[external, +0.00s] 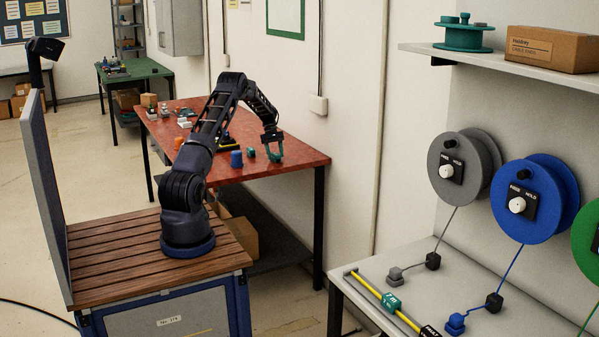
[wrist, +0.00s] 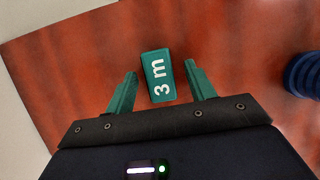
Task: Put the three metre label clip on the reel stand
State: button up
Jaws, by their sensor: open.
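The three metre label clip (wrist: 158,76) is a small teal block with white "3 m" lettering. It lies on the red table, between and slightly beyond my fingertips in the wrist view. My gripper (wrist: 160,84) has teal fingers and is open and empty, with a gap on each side of the clip. In the external view my gripper (external: 274,155) hangs low over the red table (external: 312,158) near its right end. I cannot make out a reel stand for certain.
A blue ribbed cylinder (external: 236,158) stands left of the gripper and shows at the right edge of the wrist view (wrist: 303,74). Several small items lie farther along the red table. Grey (external: 480,150) and blue (external: 562,200) reels hang above the right bench (external: 470,262).

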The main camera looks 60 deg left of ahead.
aim_at(275, 153)
jog(key=c, duration=1.1)
jog(key=shift+c, duration=0.2)
notch_tip(275, 153, up, 20)
